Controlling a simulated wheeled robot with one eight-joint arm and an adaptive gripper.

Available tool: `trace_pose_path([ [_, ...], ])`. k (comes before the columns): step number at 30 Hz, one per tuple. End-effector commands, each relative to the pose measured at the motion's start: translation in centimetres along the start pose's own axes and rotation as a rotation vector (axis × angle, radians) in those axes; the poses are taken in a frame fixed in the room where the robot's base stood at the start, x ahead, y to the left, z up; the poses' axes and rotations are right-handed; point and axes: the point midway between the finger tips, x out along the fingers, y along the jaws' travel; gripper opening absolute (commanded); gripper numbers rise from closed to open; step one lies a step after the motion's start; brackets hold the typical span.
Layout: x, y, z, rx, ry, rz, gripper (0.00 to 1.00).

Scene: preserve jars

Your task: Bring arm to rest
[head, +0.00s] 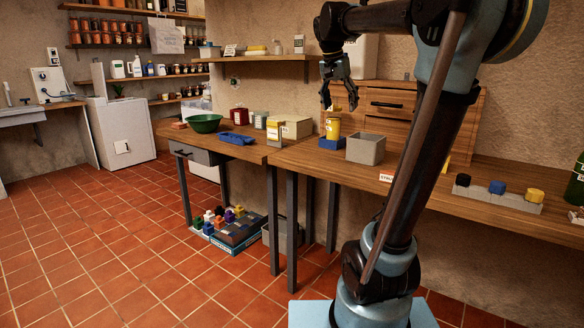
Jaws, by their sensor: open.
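My arm rises from its base on the right and bends over the wooden workbench (420,190). My gripper (340,104) hangs fingers down at the end of it, with its fingers apart and nothing seen between them. Below it a yellow jar (333,130) stands upright at a blue block (332,143) on the bench. The fingertips look close above the jar; the exact gap cannot be told from this view.
A grey open box (365,149) stands right of the jar. A grey rack with coloured caps (497,197) is right. A wooden drawer cabinet (390,101) stands behind.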

Motion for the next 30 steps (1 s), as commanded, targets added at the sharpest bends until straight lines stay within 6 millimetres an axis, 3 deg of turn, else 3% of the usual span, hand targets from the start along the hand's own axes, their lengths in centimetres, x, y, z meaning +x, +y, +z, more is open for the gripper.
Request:
trace_pose_path([
  [6,4.9,5.0,6.3,-0.131,-0.037,-0.029,0.73],
  [18,15.3,12.4,19.0,-0.377,-0.087,-0.107,0.73],
  [24,21.1,15.3,25.5,-0.496,-0.099,-0.151,0.73],
  [30,25.5,17.0,30.2,-0.582,-0.102,-0.186,0.73],
])
